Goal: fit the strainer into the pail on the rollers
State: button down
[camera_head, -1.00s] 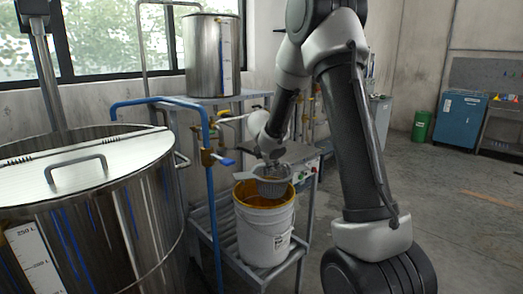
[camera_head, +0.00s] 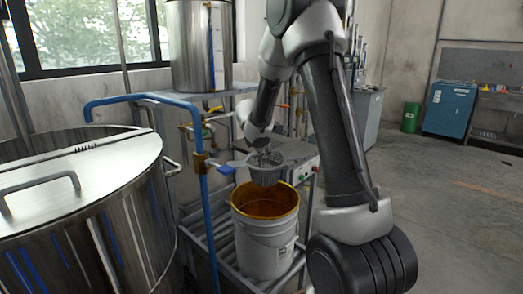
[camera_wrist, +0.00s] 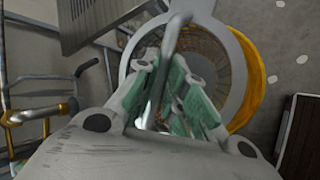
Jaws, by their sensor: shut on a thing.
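The strainer (camera_head: 266,177) is a grey basket with a wide rim, held roughly level above the back of the pail's mouth. The white pail (camera_head: 262,246), its inside stained orange, stands upright on the rollers (camera_head: 222,238). My gripper (camera_head: 264,158) is shut on the strainer's bar-like handle. In the wrist view, the green-padded fingers of my gripper (camera_wrist: 172,98) close around that bar, and the strainer's pale rim (camera_wrist: 236,62) overlaps the pail's orange rim (camera_wrist: 256,82). The fingers hide part of the basket. The strainer appears apart from the pail.
A blue pipe (camera_head: 203,210) with a brass valve and blue lever (camera_head: 227,169) stands close left of the strainer. A large steel tank (camera_head: 95,215) fills the left. A control box with buttons (camera_head: 305,180) is behind the pail. Open floor lies at the right.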

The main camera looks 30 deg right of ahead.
notch_tip(320, 180, down, 16)
dwell(1.1)
jog(key=c, duration=1.4)
grip_release()
jog(key=v, duration=1.2)
